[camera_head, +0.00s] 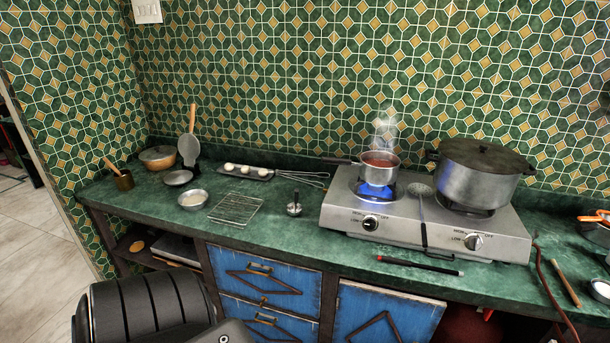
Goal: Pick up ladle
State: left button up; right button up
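The ladle (422,207) lies on the gas hotplate (345,209), between the two burners. Its round grey head points to the back, and its thin dark handle runs forward over the front edge of the hotplate. Neither of my grippers shows in the head view. A dark ribbed part at the bottom left looks like part of my own body.
A steaming saucepan (379,171) of red liquid sits over a blue flame left of the ladle. A large lidded pot (478,183) stands right of it. A dark stick with a red end (420,266) lies in front.

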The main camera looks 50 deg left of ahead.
aim_at(295, 200)
jog(key=i, duration=1)
jog(key=u, duration=1.15)
